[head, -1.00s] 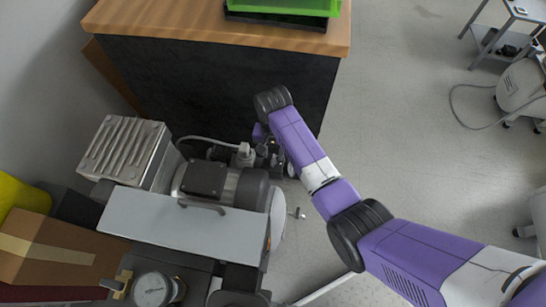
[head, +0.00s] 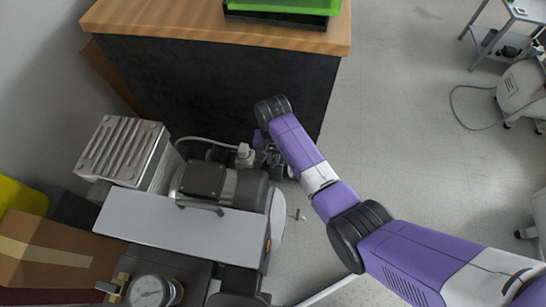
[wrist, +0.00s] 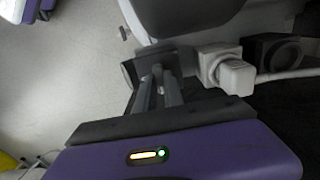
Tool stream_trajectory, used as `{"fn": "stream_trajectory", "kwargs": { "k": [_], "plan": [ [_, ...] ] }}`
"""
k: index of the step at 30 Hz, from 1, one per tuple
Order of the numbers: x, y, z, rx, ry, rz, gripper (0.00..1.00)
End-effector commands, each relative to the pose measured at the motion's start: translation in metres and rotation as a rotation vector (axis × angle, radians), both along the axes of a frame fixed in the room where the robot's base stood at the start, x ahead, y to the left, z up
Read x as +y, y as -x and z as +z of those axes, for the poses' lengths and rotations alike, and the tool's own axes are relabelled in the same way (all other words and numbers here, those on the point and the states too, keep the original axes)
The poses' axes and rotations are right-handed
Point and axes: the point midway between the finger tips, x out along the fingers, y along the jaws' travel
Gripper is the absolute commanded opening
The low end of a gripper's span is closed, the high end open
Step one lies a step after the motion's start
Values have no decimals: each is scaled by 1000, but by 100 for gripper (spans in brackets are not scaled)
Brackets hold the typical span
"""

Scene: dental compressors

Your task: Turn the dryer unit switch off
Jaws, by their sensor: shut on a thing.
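The compressor and dryer unit fills the lower left of the head view, with a pale grey cover plate (head: 165,222), a dark motor (head: 215,183) and a ribbed metal block (head: 122,150). A small orange patch (head: 267,246) shows on the cover's right end; I cannot tell whether it is a switch. My gripper (wrist: 158,70) points at the unit's far end, beside a pale plug-like fitting (wrist: 230,72). Its two fingers are close together, shut on a small dark part (wrist: 131,72) in the wrist view. The switch itself cannot be made out clearly.
A wood-topped dark cabinet (head: 210,85) stands just behind my gripper, with a green tray (head: 290,6) on top. A cardboard box (head: 45,250) and a pressure gauge (head: 150,292) are at lower left. Open floor (head: 420,120) lies to the right.

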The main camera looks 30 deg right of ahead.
Motion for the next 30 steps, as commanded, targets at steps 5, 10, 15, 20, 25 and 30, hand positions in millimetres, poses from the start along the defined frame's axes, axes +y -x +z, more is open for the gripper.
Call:
{"fn": "stream_trajectory", "kwargs": {
  "k": [5, 10, 15, 20, 25, 30],
  "plan": [
    [0, 0, 1, 1, 0, -24, 0],
    [1, 1, 2, 2, 0, -98, 0],
    [1, 1, 3, 3, 0, -224, 0],
    [1, 1, 3, 2, -1, -372, 0],
    [1, 1, 2, 3, 0, -534, 0],
    [1, 1, 2, 4, 0, -697, 0]
  ]
}}
